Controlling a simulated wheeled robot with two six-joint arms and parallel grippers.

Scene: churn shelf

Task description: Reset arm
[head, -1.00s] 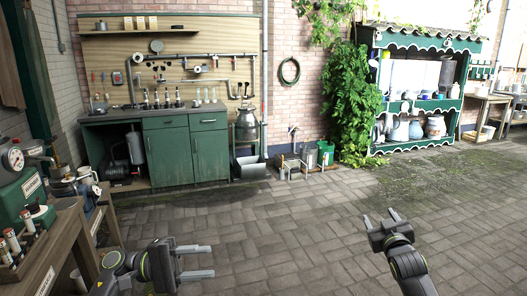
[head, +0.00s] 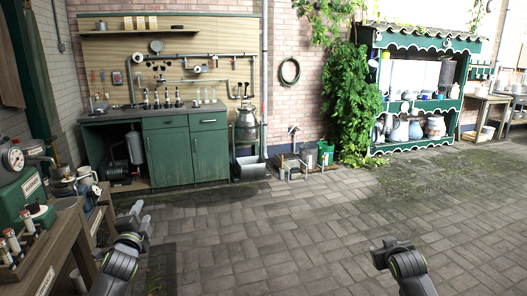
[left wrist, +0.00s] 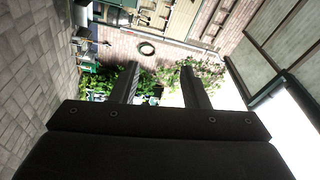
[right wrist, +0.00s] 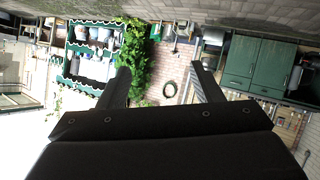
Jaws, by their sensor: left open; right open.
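My left gripper (head: 138,212) is low at the left in the head view, just right of the wooden bench's edge. Its two fingers are apart and empty, as the left wrist view (left wrist: 159,72) also shows. My right arm's dark end (head: 392,246) is over the paving at the lower right of the head view, where its fingers are hard to make out. In the right wrist view my right gripper (right wrist: 163,80) has its fingers spread with nothing between them.
A wooden bench (head: 62,250) with a green machine (head: 22,195) stands close at the left. A green cabinet (head: 190,152) is at the back wall, and a green shelf (head: 420,104) with jugs is at the back right. The paving (head: 280,235) between is clear.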

